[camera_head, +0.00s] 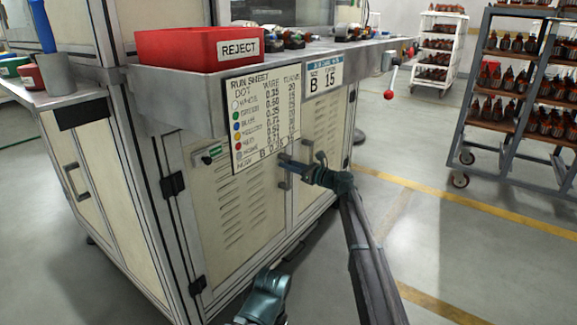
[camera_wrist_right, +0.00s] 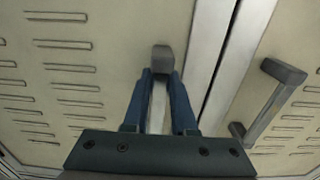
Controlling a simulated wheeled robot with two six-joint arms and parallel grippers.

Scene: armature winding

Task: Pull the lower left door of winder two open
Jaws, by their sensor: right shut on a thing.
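The lower left door (camera_head: 232,205) of the winder is a cream, slotted panel with black hinges on its left edge. It looks flush with the cabinet front. Its grey bar handle (camera_wrist_right: 162,60) stands between the fingers of my right gripper (camera_wrist_right: 161,92) in the right wrist view. My right gripper (camera_head: 285,162) is shut on that handle, and in the head view it partly hides the handle. The lower right door (camera_head: 322,135) is also flush, and its own handle (camera_wrist_right: 268,100) is free.
A run sheet (camera_head: 265,115) hangs over the top of the doors. A red reject bin (camera_head: 197,48) stands on the worktop above. A red-knobbed lever (camera_head: 389,94) juts out at the right. Wheeled racks (camera_head: 510,135) stand farther right. The floor (camera_head: 430,235) between is clear.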

